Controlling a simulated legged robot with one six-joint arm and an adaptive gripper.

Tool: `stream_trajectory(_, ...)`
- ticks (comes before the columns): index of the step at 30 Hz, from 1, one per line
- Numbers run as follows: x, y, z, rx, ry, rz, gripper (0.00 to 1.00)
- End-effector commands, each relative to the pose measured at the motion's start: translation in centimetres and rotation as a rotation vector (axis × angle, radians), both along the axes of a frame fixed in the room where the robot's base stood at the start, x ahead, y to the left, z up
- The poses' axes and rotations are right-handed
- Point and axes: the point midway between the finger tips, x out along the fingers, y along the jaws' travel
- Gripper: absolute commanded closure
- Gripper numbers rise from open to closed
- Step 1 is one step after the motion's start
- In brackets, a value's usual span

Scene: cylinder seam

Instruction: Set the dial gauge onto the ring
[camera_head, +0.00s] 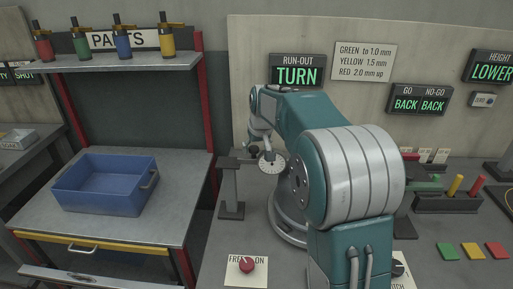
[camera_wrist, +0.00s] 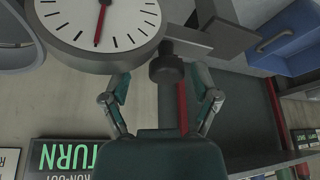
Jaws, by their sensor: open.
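The dial gauge (camera_head: 271,165) has a round white face and sits at a dark stand (camera_head: 231,190) left of my arm. In the wrist view the gauge (camera_wrist: 105,25) fills the top left, its red hand showing. A black knob (camera_wrist: 166,70) stands beside it. My gripper (camera_wrist: 165,88) is open, with its fingertips on either side of the knob and visible gaps between. The gripper is small and partly hidden in the head view. A grey curved rim (camera_head: 290,236) shows low behind my arm; I cannot tell whether it is the ring.
A blue bin (camera_head: 105,190) stands on the left bench. A red knob (camera_head: 247,265) is at the bench's front. A rack of coloured pegs (camera_head: 450,198) and coloured tiles (camera_head: 472,251) lie to the right. The sign (camera_head: 297,72) reads TURN. My arm hides the middle bench.

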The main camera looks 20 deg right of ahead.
Motion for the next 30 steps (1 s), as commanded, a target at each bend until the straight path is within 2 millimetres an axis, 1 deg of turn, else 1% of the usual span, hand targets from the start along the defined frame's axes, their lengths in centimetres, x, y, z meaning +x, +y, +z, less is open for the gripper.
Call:
stream_trajectory(5, -0.7, -0.1, 1.9, 0.0, -0.004, 0.0, 0.22)
stream_trajectory(12, -2.6, -0.2, 6.6, 0.0, -0.004, -0.001, 0.22)
stream_trajectory(15, -3.3, -0.3, 8.3, 0.0, -0.003, -0.001, 0.22)
stream_trajectory(18, -3.9, -0.4, 9.7, 0.001, -0.002, -0.002, 0.22)
stream_trajectory(21, -4.2, -0.4, 10.5, 0.001, 0.0, -0.002, 0.22)
stream_trajectory(24, -4.4, -0.4, 10.8, 0.001, 0.002, -0.001, 0.22)
stream_trajectory(30, -4.4, -0.4, 10.8, 0.001, 0.002, -0.001, 0.22)
